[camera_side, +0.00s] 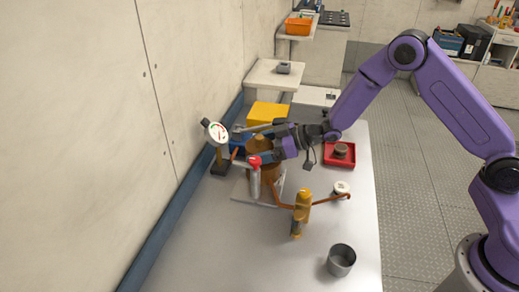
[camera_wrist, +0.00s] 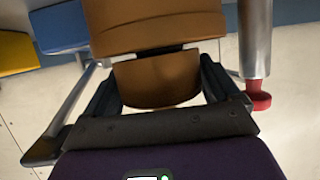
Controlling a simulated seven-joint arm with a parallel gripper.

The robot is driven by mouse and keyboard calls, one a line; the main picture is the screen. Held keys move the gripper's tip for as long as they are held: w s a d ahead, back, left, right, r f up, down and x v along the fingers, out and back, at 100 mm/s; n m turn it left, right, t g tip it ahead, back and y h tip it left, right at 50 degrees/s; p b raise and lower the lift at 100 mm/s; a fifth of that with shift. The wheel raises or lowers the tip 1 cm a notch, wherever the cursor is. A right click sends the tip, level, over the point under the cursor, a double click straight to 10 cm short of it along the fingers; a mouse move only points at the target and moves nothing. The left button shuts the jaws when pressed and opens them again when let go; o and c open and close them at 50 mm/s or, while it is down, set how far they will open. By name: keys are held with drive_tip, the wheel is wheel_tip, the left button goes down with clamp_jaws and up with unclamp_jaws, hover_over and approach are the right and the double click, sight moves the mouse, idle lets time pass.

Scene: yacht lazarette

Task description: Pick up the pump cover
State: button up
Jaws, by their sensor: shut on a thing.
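The pump (camera_side: 266,172) is a brown-orange rounded body on a pale base plate at the middle of the grey bench. In the wrist view its brown body (camera_wrist: 155,25) fills the top. A smaller brown piece, which looks like the pump cover (camera_wrist: 157,82), sits between my two dark fingers, with a dark seam between it and the body. My gripper (camera_wrist: 158,72) is shut on this piece. In the side view my gripper (camera_side: 258,143) reaches in from the right at the pump's top, and its fingers partly hide the cover. Whether the cover is clear of the body cannot be told.
Close by are a silver cylinder with a red knob (camera_side: 254,160), a dial gauge (camera_side: 217,132), an orange-brown pipe with a yellow valve (camera_side: 302,205) and a yellow box (camera_side: 267,112). A red tray (camera_side: 339,153) and a grey cup (camera_side: 341,260) stand rightward. The front bench is mostly clear.

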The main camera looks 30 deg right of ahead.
sight(260, 136)
drive_tip(key=shift+r, duration=0.5)
wheel_tip(260, 136, up, 2)
drive_tip(key=shift+r, duration=0.1)
drive_tip(key=s+d+r, duration=0.4)
drive_tip(key=s+r, duration=0.5)
drive_tip(key=s, duration=0.4)
drive_tip(key=w+a+f, duration=0.1)
drive_tip(key=w, duration=0.2)
drive_tip(key=w+a+f, duration=0.1)
drive_tip(key=w, duration=0.3)
drive_tip(key=w+a+f, duration=0.1)
drive_tip(key=w+f, duration=0.1)
drive_tip(key=w, duration=0.2)
drive_tip(key=shift+a+f, duration=0.1)
drive_tip(key=shift+a, duration=0.1)
drive_tip(key=shift+w+a+f, duration=0.1)
drive_tip(key=shift+w+f, duration=0.2)
drive_tip(key=shift+w, duration=0.15)
drive_tip(key=shift+f, duration=3.3)
drive_tip(key=shift+f, duration=0.65)
drive_tip(key=o, duration=1.1)
